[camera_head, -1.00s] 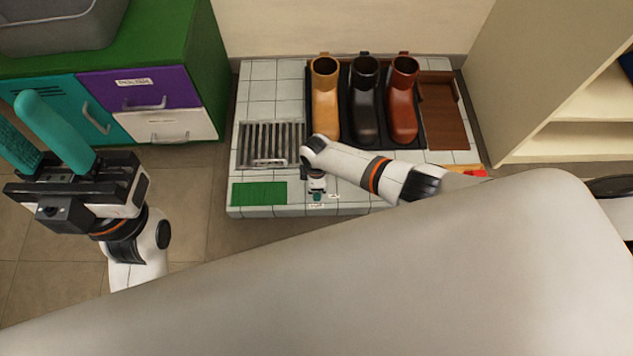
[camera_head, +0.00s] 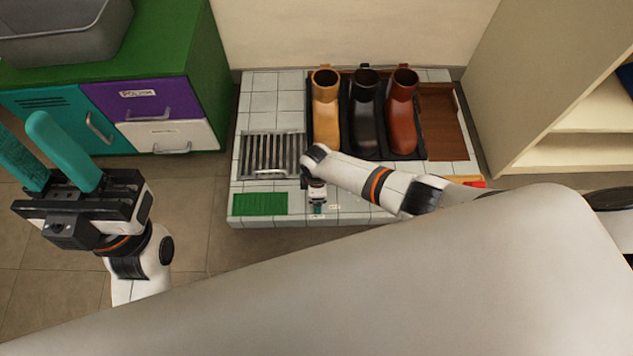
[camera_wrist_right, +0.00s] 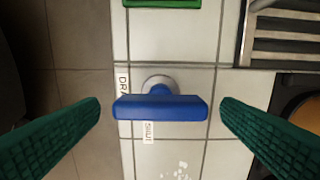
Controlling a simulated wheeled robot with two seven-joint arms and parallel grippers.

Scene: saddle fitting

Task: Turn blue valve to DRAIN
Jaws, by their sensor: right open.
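The blue valve (camera_wrist_right: 161,107) shows in the right wrist view as a bar handle on a round pale base, lying crosswise in the picture. A partly covered label reading "DRA…" (camera_wrist_right: 122,84) is by its left end, and a "SHUT" label (camera_wrist_right: 149,132) is just below it. My right gripper (camera_wrist_right: 160,110) is open, with one dark green finger on each side of the handle and visible gaps to both ends. In the head view my right gripper (camera_head: 317,208) hides the valve at the tiled platform's front edge. My left gripper (camera_head: 20,135) is open and empty, with teal fingers raised.
The tiled platform (camera_head: 265,95) holds a metal grate (camera_head: 270,155), a green mat (camera_head: 260,204) and three boots (camera_head: 365,110) in a black tray. A cabinet with a purple drawer (camera_head: 150,110) stands left; shelves (camera_head: 570,130) stand right.

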